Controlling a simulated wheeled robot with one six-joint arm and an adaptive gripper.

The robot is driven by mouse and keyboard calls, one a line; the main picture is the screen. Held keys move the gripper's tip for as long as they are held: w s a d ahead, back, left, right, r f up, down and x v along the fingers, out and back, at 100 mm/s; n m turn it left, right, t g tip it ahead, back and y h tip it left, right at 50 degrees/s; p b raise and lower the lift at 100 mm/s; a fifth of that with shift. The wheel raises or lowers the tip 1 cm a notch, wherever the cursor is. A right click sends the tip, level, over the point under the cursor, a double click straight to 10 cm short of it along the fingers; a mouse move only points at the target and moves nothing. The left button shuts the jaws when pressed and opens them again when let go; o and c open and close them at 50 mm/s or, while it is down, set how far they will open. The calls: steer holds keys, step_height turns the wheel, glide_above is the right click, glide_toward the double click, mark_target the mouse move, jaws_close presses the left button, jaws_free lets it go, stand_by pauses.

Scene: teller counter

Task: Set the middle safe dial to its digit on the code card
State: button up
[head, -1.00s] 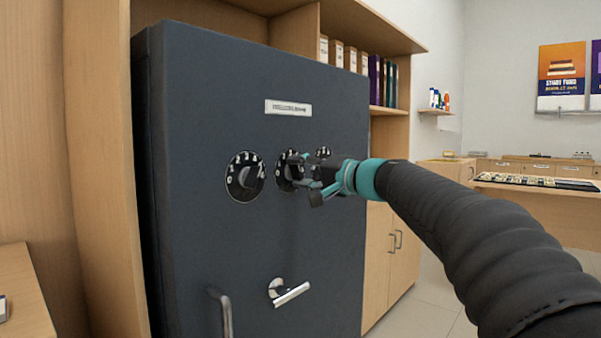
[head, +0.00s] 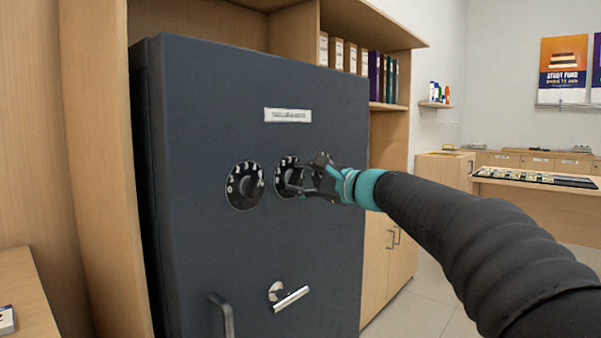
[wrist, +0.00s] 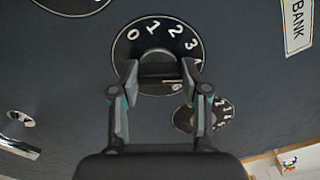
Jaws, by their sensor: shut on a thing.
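The middle dial (head: 281,163) is a round black disc with white digits on the dark safe door. In the wrist view the middle dial (wrist: 126,50) shows 0, 1, 2 and 3, with a fourth digit partly cut by a finger. My gripper (wrist: 158,78) is shut on the dial's knob, one finger on each side. In the head view my gripper (head: 297,180) covers part of the middle dial. The pointer's setting cannot be read clearly. I cannot make out a code card in either view.
The left dial (head: 240,190) is close beside the middle one. Another dial (wrist: 203,115) shows in the wrist view. Below are a silver lever (head: 291,299) and a grey pull handle (head: 222,315). A white label (head: 288,115) is above. Wooden shelving surrounds the safe.

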steer(key=m+p, duration=0.3)
steer(key=m, duration=0.2)
stand_by(0.6)
steer(key=shift+f, duration=0.1)
steer(key=o, duration=1.1)
steer(key=shift+o, duration=0.2)
steer(key=v, duration=1.2)
